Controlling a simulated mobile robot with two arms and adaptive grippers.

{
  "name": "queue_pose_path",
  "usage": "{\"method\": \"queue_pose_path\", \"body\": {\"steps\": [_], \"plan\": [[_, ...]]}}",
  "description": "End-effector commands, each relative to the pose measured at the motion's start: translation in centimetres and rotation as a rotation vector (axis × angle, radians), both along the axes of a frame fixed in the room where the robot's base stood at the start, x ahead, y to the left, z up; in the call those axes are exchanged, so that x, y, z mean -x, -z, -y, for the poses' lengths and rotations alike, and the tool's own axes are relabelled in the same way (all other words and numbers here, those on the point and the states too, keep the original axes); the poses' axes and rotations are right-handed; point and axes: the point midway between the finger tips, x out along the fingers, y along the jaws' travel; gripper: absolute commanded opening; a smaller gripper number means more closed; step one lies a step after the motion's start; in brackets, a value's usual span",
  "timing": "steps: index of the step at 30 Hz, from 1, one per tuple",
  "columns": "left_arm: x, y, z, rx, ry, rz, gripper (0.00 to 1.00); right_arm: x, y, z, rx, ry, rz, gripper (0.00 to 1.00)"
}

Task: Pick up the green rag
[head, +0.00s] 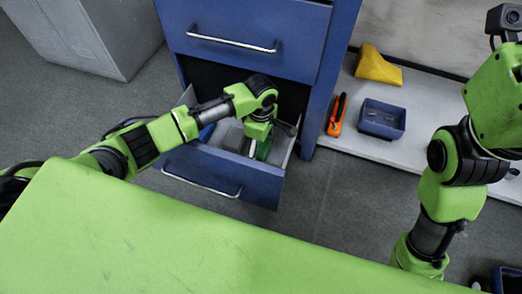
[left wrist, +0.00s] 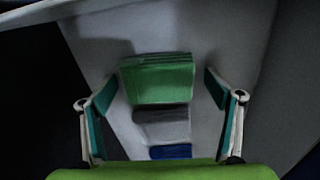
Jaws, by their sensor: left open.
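The green rag (left wrist: 157,78) is a folded stack lying in the open drawer, in the middle of the left wrist view. In the head view it shows as a small green patch (head: 264,149), partly hidden by my left arm. My left gripper (left wrist: 162,84) is open over the drawer, one finger on each side of the green rag and apart from it. In the head view the left gripper (head: 261,139) points down into the drawer; its fingers are hard to make out. My right arm shows at the right, but its gripper is not visible.
The blue drawer (head: 225,185) is pulled out below a shut one. A grey item (left wrist: 163,124) and a blue item (left wrist: 170,151) lie beside the rag. A low shelf (head: 425,105) holds a yellow object (head: 378,68), an orange tool (head: 337,115) and a blue bin (head: 382,118).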

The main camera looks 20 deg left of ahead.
Motion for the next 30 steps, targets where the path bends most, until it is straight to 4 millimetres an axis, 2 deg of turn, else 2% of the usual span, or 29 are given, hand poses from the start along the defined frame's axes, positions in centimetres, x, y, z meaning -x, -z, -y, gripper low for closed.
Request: {"method": "queue_pose_path", "body": {"steps": [6, 7, 11, 12, 27, 30], "plan": [[0.0, 0.0, 0.0, 0.000, 0.000, 0.000, 0.83, 0.0, -0.1, 0.0, 0.001, 0.000, 0.001, 0.40], [0.0, 0.0, 0.0, 0.000, 0.000, 0.001, 0.77, 0.0, -0.1, 0.0, 0.000, 0.000, 0.001, 0.40], [0.0, 0.0, 0.0, 0.000, 0.000, 0.000, 0.44, 0.0, -0.1, 0.0, 0.000, 0.000, 0.001, 0.40], [0.0, 0.0, 0.0, 0.000, 0.000, 0.000, 0.41, 0.0, -0.1, 0.0, 0.000, 0.000, 0.001, 0.40], [0.0, -0.6, 0.0, 0.001, 0.000, 0.000, 0.41, 0.1, -0.6, 0.1, -0.003, -0.002, 0.004, 0.40], [0.0, -1.2, 0.1, 0.001, 0.000, 0.000, 0.41, -0.9, 0.2, 0.1, -0.002, -0.002, -0.044, 0.40]]}}
